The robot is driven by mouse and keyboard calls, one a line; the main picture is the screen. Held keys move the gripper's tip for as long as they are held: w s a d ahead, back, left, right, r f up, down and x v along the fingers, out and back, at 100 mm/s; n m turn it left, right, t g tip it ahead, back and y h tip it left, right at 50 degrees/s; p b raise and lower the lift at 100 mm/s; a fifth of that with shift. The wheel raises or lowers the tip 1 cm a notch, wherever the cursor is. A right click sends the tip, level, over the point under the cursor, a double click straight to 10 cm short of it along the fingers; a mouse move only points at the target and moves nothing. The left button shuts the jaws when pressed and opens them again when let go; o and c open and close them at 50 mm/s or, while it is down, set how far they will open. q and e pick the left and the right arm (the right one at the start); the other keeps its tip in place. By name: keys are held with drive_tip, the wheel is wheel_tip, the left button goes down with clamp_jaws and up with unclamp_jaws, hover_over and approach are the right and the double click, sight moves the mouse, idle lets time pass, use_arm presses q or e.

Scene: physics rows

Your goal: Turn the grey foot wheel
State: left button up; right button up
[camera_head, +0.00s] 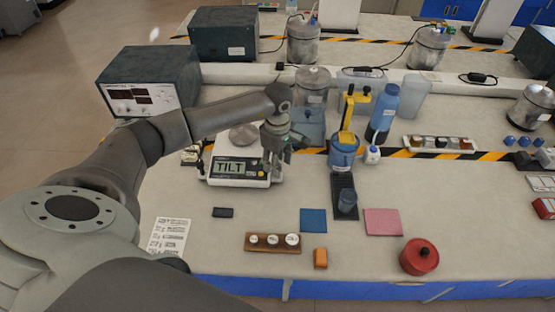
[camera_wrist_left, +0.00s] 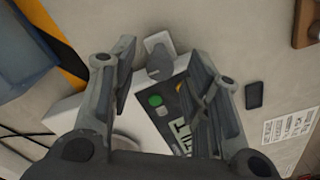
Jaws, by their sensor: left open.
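The balance (camera_head: 238,182) is a white box with a dark front panel, and its display (camera_head: 235,168) reads TILT. In the left wrist view the balance (camera_wrist_left: 150,128) lies below and between my fingers. The grey foot wheel (camera_wrist_left: 159,66) shows at its corner beside a pale tab, between my two fingertips. I cannot tell whether a finger touches it. In the head view that corner is largely hidden by my left gripper (camera_head: 271,160), which points down at the balance's right end. My left gripper (camera_wrist_left: 174,66) is open with nothing held. My right gripper is not in view.
A wooden weight block (camera_head: 272,243), blue mat (camera_head: 313,221), pink mat (camera_head: 383,222) and red pot (camera_head: 418,257) lie in front.

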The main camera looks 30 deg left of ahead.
use_arm(q)
drive_tip(key=shift+f, duration=0.3)
clamp_jaws()
drive_tip(key=shift+f+m+b, duration=0.15)
drive_tip(key=shift+m+b, duration=0.55)
drive_tip(key=shift+b, duration=0.3)
drive_tip(key=m+b, duration=0.3)
drive_tip(key=shift+m+b, duration=1.7)
drive_tip(key=shift+r, duration=0.2)
unclamp_jaws()
